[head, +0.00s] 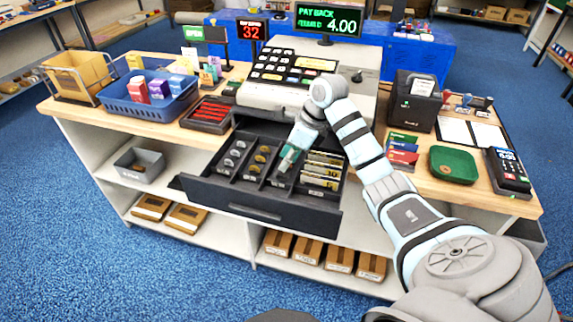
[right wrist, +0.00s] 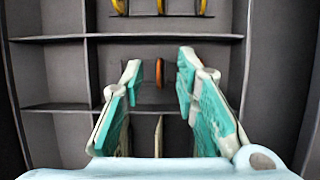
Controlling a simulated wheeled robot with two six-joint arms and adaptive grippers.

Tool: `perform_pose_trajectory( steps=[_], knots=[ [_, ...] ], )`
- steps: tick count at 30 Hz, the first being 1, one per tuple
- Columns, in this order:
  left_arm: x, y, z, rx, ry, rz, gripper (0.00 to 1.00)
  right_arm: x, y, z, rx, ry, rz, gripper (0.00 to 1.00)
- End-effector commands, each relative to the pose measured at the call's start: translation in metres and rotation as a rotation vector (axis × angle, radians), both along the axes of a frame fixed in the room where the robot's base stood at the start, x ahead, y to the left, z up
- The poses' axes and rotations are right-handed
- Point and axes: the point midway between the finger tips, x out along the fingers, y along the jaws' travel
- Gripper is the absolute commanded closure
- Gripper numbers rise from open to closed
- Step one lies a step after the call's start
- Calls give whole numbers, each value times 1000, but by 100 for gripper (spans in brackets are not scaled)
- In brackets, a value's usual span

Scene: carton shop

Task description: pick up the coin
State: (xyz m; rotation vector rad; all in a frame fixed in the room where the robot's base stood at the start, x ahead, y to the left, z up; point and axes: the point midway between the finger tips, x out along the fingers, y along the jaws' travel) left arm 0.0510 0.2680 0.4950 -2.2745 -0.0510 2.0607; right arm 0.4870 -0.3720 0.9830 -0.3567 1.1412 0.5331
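The open dark cash drawer (head: 262,205) holds silver coins (head: 235,152) on the left, gold coins (head: 260,158) beside them and banknotes (head: 322,172) on the right. My right gripper (head: 287,160) reaches down into the drawer between the gold coins and the notes. In the right wrist view, my right gripper (right wrist: 159,72) is open, its two teal-padded fingers apart. A copper-coloured coin (right wrist: 159,74), seen edge-on, lies between the fingertips with gaps on both sides. Its compartment is largely hidden by the gripper in the head view. My left gripper is not in view.
Dark dividers (right wrist: 60,107) separate the drawer's compartments; gold coins (right wrist: 160,6) show at the top of the wrist view. The cash register (head: 300,85) stands behind the drawer. A blue basket (head: 150,100) is at left, a green tray (head: 453,164) at right.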

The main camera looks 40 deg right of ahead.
Motion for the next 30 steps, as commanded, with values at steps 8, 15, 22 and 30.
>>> perform_pose_trajectory(
  steps=[8,15,22,30],
  knots=[
    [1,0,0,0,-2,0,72,0,0,0,0,0,0,91],
    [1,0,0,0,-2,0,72,0,0,1,0,0,1,100],
    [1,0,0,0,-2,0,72,0,1,2,1,-1,1,100],
    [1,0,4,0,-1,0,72,1,0,39,0,-5,1,100]
  ],
)
